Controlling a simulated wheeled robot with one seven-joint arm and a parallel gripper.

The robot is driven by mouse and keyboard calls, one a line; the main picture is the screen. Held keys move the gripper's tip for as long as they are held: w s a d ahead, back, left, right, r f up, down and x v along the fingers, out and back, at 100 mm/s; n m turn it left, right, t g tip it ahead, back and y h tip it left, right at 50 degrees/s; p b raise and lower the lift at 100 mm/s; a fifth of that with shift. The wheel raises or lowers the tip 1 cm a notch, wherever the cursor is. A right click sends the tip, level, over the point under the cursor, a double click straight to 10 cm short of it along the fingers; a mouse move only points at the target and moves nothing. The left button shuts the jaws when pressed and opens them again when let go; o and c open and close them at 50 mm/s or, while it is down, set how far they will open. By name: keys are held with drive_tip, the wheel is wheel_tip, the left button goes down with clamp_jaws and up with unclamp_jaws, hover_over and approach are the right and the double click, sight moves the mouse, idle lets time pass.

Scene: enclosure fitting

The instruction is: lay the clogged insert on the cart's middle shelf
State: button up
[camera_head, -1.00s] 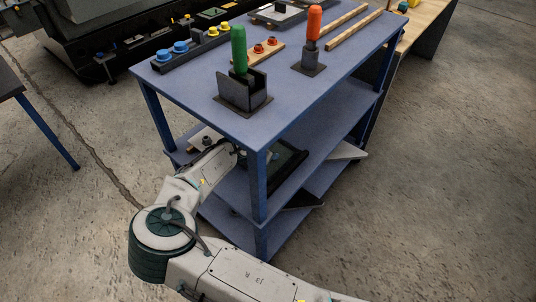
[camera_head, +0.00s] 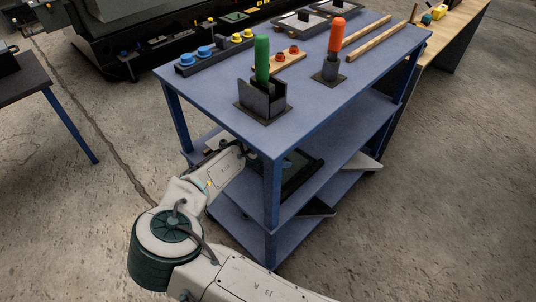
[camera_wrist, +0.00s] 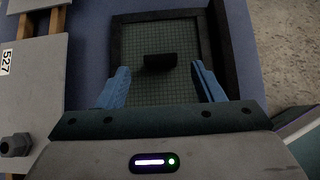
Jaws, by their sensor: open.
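The clogged insert, a dark square frame with a grey-green mesh (camera_wrist: 145,32), lies flat on the cart's middle shelf (camera_head: 338,150). Its dark frame partly shows under the cart's top in the head view (camera_head: 302,172). A small black upright tab (camera_wrist: 174,61) stands at the middle of the mesh. My gripper (camera_wrist: 160,72) is open above the insert, with its two blue fingers apart on either side of the tab and nothing held between them. In the head view my gripper is mostly hidden beneath the cart's top.
A grey plate labelled 527 (camera_wrist: 30,70) lies left of the insert in the wrist view. The cart's top (camera_head: 225,105) overhangs my arm, and a blue corner leg (camera_head: 272,195) stands close to its right. Green (camera_head: 262,60) and orange (camera_head: 336,36) handled tools stand on top.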

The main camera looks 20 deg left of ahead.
drive_tip(key=p+v, duration=0.1)
drive_tip(key=v, duration=0.7)
drive_tip(key=shift+s+a+r, duration=0.1)
drive_tip(key=shift+s+a, duration=0.05)
drive_tip(key=shift+s, duration=0.05)
